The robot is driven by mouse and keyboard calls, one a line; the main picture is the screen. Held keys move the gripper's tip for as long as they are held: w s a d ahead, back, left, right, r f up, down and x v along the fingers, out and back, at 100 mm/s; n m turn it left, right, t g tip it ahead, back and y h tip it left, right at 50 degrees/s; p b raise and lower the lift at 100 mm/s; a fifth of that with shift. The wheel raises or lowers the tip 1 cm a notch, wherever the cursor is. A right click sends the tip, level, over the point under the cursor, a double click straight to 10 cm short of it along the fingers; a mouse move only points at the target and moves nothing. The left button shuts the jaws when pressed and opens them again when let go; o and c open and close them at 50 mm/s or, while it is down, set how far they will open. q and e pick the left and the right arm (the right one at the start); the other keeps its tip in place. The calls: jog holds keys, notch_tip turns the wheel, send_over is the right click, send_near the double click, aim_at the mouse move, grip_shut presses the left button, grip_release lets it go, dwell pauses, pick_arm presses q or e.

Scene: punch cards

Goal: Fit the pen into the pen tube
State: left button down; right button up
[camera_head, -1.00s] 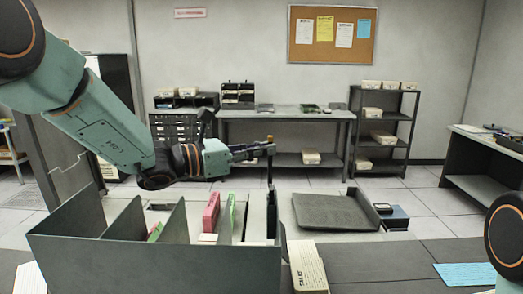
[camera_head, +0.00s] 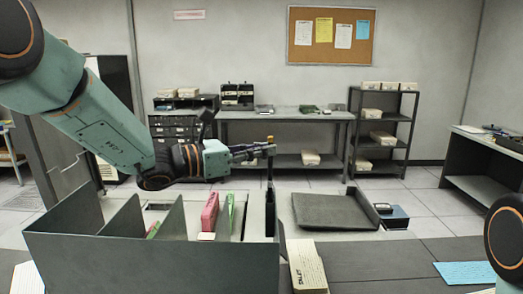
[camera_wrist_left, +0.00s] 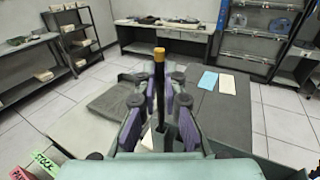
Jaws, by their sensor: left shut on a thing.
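My left gripper (camera_head: 264,150) is shut on the pen (camera_head: 270,168), a dark upright stick with a yellow-brown top end. The pen (camera_wrist_left: 159,85) also stands between the fingers of my left gripper (camera_wrist_left: 162,100) in the left wrist view. In the head view, a black upright piece that looks like the pen tube (camera_head: 270,217) is at the right end of the grey sorter, directly below the pen. The pen's lower end meets the tube's top in the picture; I cannot tell whether it is inside. My right gripper is out of view.
The grey sorter (camera_head: 150,262) has upright dividers, with a red card (camera_head: 210,213) and a green card (camera_head: 231,212) inside.

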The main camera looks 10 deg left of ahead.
pick_arm(q)
jog(key=shift+f+b, duration=0.3)
jog(key=shift+f, duration=0.15)
jog(key=shift+f+b, duration=1.25)
jog(key=shift+f, duration=0.05)
jog(key=c, duration=1.4)
grip_release()
jog(key=v, duration=1.2)
